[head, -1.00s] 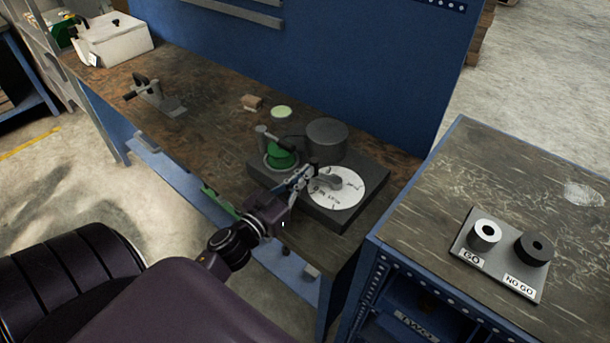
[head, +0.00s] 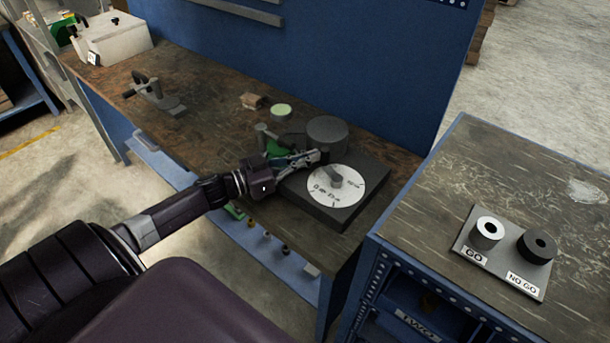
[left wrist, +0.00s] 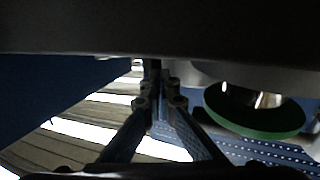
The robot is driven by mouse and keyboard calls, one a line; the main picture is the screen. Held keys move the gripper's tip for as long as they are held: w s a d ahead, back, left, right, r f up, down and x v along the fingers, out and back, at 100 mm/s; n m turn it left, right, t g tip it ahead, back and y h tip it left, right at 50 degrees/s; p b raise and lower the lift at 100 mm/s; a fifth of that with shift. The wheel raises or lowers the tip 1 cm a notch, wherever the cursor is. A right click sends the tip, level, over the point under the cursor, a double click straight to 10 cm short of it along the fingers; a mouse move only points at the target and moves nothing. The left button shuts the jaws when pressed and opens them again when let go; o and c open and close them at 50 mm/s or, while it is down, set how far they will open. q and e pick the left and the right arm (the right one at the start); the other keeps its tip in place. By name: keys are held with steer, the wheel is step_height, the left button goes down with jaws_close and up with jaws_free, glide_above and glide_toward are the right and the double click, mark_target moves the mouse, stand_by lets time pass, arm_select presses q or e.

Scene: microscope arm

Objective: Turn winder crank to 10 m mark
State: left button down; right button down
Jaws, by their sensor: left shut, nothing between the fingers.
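The winder (head: 322,212) is a dark block on the bench with a white marked dial (head: 345,195) on top. A short grey crank (head: 338,176) sits over the dial's middle; its outer end is hard to make out behind the fingertips. The dial's marks are too small to read surely. My left gripper (head: 318,156) is shut and empty at the dial's upper-left edge, close to the crank; I cannot tell whether they touch. Its closed fingers (left wrist: 160,92) show in the left wrist view, beside a green-rimmed disc (left wrist: 255,112). My right gripper is out of view.
A grey cylinder (head: 327,132) stands on the block behind my fingers. A green part (head: 275,149) is partly hidden by my gripper. A pale green-topped disc (head: 281,111) and a small brown block (head: 252,101) lie behind. The GO/NO GO gauge plate (head: 500,262) is on the right bench.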

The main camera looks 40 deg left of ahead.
arm_select(q)
steer(key=shift+w, duration=0.8)
steer(key=shift+d, duration=0.1)
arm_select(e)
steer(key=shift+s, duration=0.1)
